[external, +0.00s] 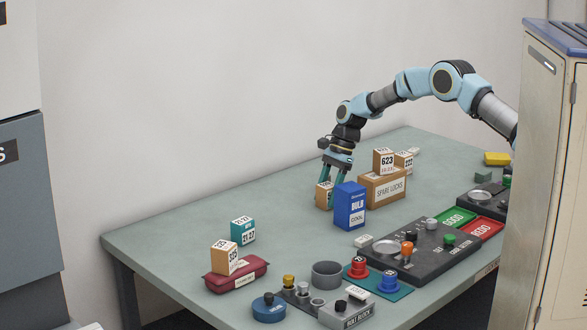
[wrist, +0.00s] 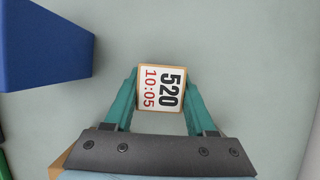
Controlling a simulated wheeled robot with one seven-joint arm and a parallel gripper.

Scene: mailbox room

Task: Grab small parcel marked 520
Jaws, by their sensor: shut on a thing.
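The small parcel marked 520 (wrist: 161,88) is a tan box with a white label reading 520 and 10:05, seen in the wrist view. My gripper (wrist: 161,95) has its two teal fingers shut on the parcel's left and right sides. In the external view my gripper (external: 331,184) points down at the same parcel (external: 323,194), which is at or very close to the table top. I cannot tell whether the parcel touches the table.
The blue box stands close on the right. Behind it is the SPARE LOCKS box (external: 384,188) with parcel 623 (external: 383,161) on top. A tan parcel (external: 225,257) sits on a red cushion (external: 236,279), near a teal parcel (external: 242,231). The table (external: 290,215) is clear to the parcel's left.

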